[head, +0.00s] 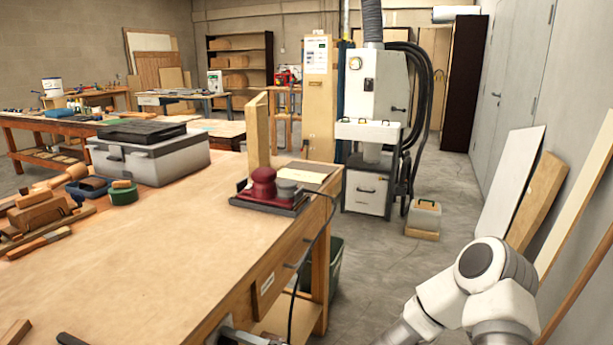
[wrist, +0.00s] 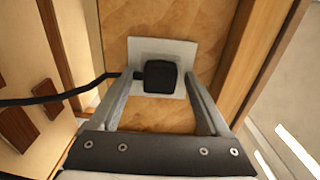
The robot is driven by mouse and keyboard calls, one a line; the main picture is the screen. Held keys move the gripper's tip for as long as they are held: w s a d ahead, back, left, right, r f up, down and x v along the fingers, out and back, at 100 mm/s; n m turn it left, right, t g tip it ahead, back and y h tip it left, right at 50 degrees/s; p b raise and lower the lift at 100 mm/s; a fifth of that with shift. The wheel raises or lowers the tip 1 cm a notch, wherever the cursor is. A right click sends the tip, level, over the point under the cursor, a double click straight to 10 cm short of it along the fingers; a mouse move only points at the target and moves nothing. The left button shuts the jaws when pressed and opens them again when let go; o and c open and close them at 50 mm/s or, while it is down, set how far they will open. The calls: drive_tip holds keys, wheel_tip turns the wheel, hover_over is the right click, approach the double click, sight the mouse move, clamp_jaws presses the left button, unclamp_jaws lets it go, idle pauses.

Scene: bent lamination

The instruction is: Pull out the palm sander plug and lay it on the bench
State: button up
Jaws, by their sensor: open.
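The black plug (wrist: 160,77) sits against a pale outlet plate (wrist: 150,49) on a wooden surface in the wrist view, its cable (wrist: 60,97) running off left. My gripper (wrist: 159,88) is open, with one finger on each side of the plug; I cannot tell whether either finger touches it. In the head view the red palm sander (head: 263,187) rests on a dark tray on the workbench (head: 180,245). A black cord (head: 322,240) hangs from near it over the bench edge. The plug is hidden in the head view.
A grey toolbox (head: 150,158), wooden blocks and hand tools stand on the bench's left side. An upright board (head: 258,130) stands behind the sander. The middle and front of the bench top are mostly bare. A green bin (head: 333,265) stands on the floor beside the bench.

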idle(0.6)
clamp_jaws()
idle(0.4)
drive_tip(key=p+v, duration=0.1)
drive_tip(key=v, duration=0.5)
idle(1.0)
